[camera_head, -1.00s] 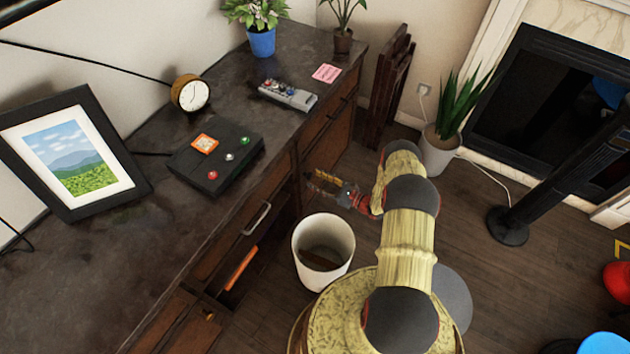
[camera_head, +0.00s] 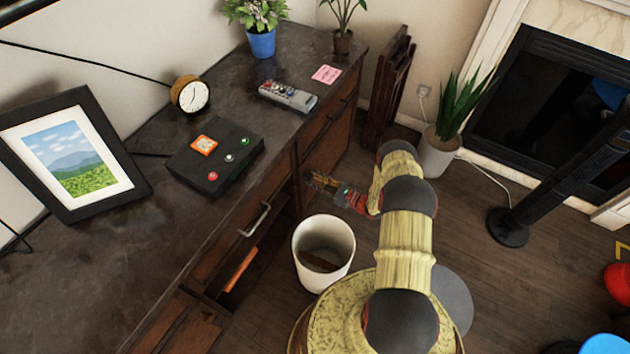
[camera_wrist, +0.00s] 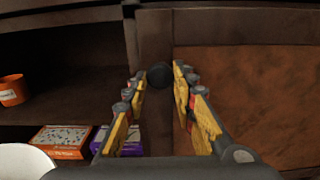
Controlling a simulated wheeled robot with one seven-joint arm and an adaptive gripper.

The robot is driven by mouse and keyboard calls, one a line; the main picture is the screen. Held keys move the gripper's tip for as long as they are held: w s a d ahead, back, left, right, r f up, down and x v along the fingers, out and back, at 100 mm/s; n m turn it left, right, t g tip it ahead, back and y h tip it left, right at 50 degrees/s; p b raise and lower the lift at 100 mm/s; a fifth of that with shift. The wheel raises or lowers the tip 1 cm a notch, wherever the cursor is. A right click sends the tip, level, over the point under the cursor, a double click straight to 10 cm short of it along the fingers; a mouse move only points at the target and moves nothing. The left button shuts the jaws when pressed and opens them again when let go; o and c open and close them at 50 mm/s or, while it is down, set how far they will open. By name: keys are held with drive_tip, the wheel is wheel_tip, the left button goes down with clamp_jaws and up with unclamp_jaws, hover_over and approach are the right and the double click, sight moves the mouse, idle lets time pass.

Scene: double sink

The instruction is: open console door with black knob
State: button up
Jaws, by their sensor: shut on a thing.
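The console is a dark wooden cabinet; its brown door (camera_head: 328,150) is at the far right of its front in the head view. In the wrist view, the door (camera_wrist: 250,85) fills the right side and looks closed. The round black knob (camera_wrist: 159,76) is on the door's left frame, between my fingertips. My gripper (camera_wrist: 158,80) is shut on the knob, with a yellow finger on either side. In the head view, my gripper (camera_head: 313,178) is at the console front and the knob cannot be made out.
A white bin (camera_head: 323,252) stands on the floor just below my arm. An open shelf (camera_wrist: 60,75) left of the door holds an orange cup (camera_wrist: 12,90) and boxes (camera_wrist: 62,140). A silver drawer handle (camera_head: 257,218) sticks out to the left. A potted plant (camera_head: 440,150) stands behind my arm.

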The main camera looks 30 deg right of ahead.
clamp_jaws()
